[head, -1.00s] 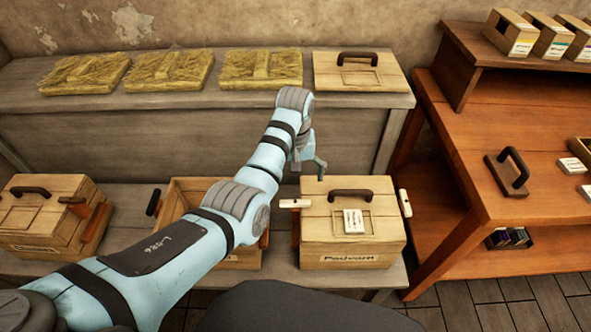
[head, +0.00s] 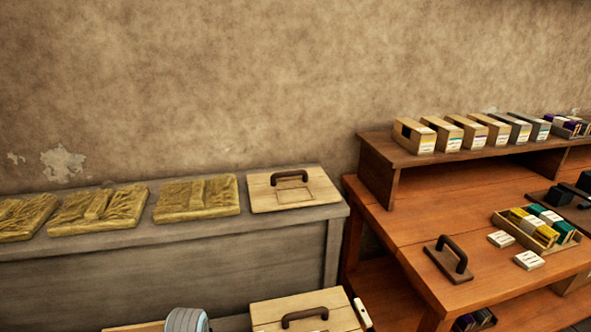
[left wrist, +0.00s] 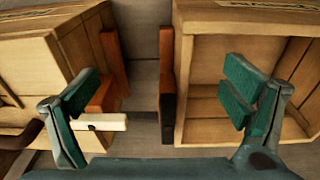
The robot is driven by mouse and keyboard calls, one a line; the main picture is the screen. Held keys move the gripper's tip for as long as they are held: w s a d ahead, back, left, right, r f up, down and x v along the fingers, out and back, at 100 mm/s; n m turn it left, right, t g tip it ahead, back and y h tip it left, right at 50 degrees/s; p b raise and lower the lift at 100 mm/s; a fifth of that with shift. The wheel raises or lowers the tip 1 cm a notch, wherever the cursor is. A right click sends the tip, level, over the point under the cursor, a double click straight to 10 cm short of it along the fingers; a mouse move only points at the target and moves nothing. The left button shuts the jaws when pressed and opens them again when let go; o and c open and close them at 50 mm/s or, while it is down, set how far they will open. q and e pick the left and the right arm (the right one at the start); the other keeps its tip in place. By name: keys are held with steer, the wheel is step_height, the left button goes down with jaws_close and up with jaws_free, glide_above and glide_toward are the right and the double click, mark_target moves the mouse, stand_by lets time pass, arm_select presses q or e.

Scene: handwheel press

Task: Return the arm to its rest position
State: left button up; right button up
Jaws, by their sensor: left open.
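My left gripper (left wrist: 165,105) is open and empty in the left wrist view, its two green-padded fingers wide apart. It hangs over the gap between a closed wooden box (left wrist: 40,75) at left and an open wooden box (left wrist: 240,30) at right. A white peg (left wrist: 105,122) from the closed box shows beside the left finger. In the head view only a grey rounded joint of my arm (head: 187,320) shows at the bottom edge; the gripper is below the picture. My right gripper is in neither view.
A lidded wooden box (head: 330,298) stands at the bottom of the head view, partly cut off. Straw-coloured slabs (head: 197,197) and a wooden lid (head: 330,186) lie on the grey bench (head: 160,255). A brown table (head: 395,225) with boxes and a dark handle block (head: 449,258) is at right.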

arm_select(q)
steer(key=s+a+r+m+t, duration=0.1)
steer(key=s+a+m, duration=0.15)
steer(key=s, duration=0.85)
steer(key=s+a+m+t, duration=0.1)
steer(key=s+a, duration=0.2)
steer(key=s, duration=0.8)
step_height(320, 180, down, 18)
steer(key=s+a+g+y+p, duration=0.1)
steer(key=s+f+g+p, duration=0.1)
steer(key=s+f, duration=1)
steer(key=s, duration=0.3)
steer(key=shift+a, duration=0.35)
steer(key=shift+f+n, duration=0.1)
steer(key=shift+n, duration=0.15)
